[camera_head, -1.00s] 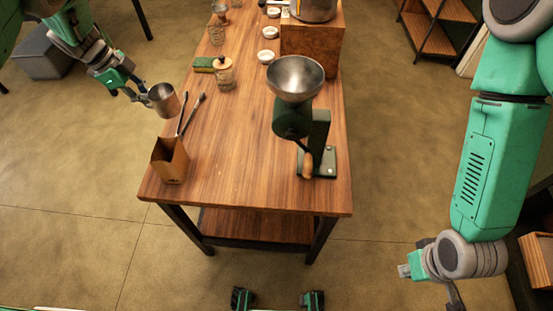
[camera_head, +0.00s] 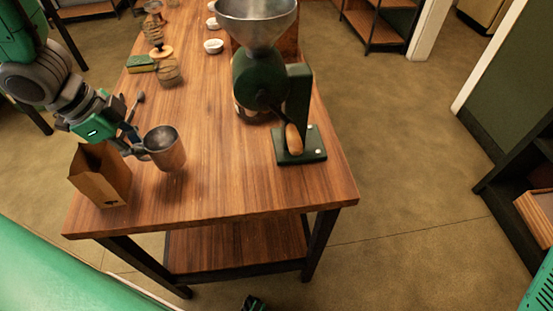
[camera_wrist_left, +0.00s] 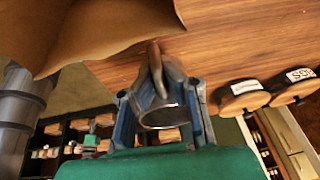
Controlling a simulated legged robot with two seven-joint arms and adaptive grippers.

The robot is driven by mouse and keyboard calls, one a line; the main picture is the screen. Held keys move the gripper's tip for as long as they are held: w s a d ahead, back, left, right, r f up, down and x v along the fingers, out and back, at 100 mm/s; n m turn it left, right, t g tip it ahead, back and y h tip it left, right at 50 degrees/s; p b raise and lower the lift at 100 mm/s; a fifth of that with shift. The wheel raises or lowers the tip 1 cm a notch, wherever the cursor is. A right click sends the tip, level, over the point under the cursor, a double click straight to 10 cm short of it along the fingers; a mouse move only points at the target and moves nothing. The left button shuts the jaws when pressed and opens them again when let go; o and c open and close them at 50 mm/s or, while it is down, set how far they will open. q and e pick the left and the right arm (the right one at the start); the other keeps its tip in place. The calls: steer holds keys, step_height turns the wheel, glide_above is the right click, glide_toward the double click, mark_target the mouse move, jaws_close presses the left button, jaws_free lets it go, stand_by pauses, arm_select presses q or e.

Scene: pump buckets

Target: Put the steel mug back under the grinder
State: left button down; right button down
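The steel mug (camera_head: 165,151) is upright in the head view, in front of the left side of the table, close to the right of the paper bag. My left gripper (camera_head: 138,147) is shut on the mug's left side, at its handle. In the left wrist view the fingers (camera_wrist_left: 163,105) close around a grey metal part of the mug (camera_wrist_left: 164,118). The dark green grinder (camera_head: 262,80) stands to the right, with a steel hopper on top and a wooden-handled crank. The grinder's base (camera_head: 315,148) is on the table.
The wooden table (camera_head: 225,195) is clear between mug and grinder. An open paper bag (camera_head: 98,178) stands at the left front. A glass jar (camera_head: 168,72), a green-yellow sponge (camera_head: 141,64) and small white cups (camera_head: 213,46) are farther back.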

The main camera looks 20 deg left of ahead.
arm_select(q)
steer(key=shift+s+d+f, duration=0.15)
steer(key=shift+d+f, duration=0.1)
steer(key=shift+d, duration=0.2)
steer(key=w+d, duration=1.2)
steer(key=shift+w+d, duration=0.15)
steer(key=shift+d, duration=0.25)
step_height(320, 180, down, 4)
steer(key=b, duration=0.2)
steer(key=shift+w+a+b, duration=0.1)
steer(key=shift+a+b, duration=0.05)
steer(key=shift+b, duration=0.25)
steer(key=shift+r, duration=0.25)
steer(key=shift+f, duration=0.15)
steer(key=c, duration=1.7)
jaws_free()
